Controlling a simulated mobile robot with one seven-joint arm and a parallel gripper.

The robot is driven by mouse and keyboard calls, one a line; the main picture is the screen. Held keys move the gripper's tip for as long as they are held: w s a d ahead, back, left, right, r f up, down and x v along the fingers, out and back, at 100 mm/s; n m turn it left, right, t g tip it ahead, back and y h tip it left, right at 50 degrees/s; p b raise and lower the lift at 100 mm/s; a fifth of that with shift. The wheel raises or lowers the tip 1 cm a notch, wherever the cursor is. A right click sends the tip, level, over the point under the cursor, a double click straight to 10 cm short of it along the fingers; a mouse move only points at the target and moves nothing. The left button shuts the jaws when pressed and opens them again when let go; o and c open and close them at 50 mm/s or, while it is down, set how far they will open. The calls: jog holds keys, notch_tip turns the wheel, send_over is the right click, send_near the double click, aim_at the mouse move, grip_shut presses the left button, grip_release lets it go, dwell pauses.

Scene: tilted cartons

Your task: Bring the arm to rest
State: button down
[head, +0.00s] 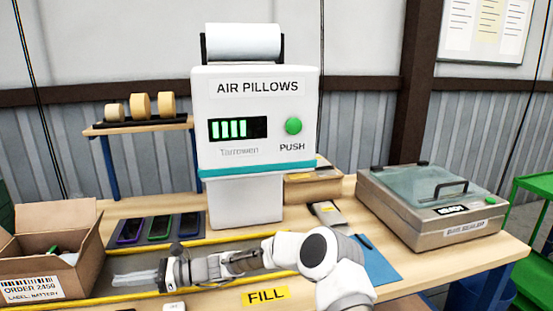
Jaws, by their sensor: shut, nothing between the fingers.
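My white and grey arm reaches in from the lower right, low over the bench, and points left. My gripper (163,275) is shut at the left end of the arm, near the open cardboard carton (78,258) but apart from it. A pale, flat, shiny piece (134,278) shows just left of the fingertips. I cannot tell whether it touches them. Part of the bench (440,262) is hidden behind the arm.
The air pillow machine (256,150) stands behind the arm, with a green button and lit bars. Phones in trays (159,228) lie to its left. A lidded sealer (430,225) stands right. A blue sheet (380,265) and a yellow FILL label (265,295) lie near the arm.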

jog(key=s+d+r+n+t+h+p, duration=0.2)
jog(key=s+d+r+n+h, duration=0.3)
jog(key=d, duration=0.5)
jog(key=s+d+r+n+t+h+p, duration=0.1)
jog(key=s+d+r+n+h+p, duration=0.15)
jog(key=d+r, duration=0.55)
jog(key=s+d+r+n+t+h+p, duration=0.25)
jog(key=d+r+n+h, duration=0.25)
jog(key=d, duration=0.6)
jog(key=s+d+r+n+t+h+p, duration=0.1)
jog(key=s+d+r+t+h+p, duration=0.1)
jog(key=s+d+r, duration=0.2)
jog(key=s+d+r+n+t+h+p, duration=0.1)
jog(key=s+d+r+t+h+p, duration=0.1)
jog(key=s+d, duration=0.8)
jog(key=d+r+h, duration=0.1)
jog(key=d+r, duration=0.1)
jog(key=d, duration=0.5)
jog(key=shift+s+n, duration=0.15)
jog(key=shift+n, duration=0.2)
jog(key=shift+r+t, duration=0.1)
jog(key=shift+t, duration=0.15)
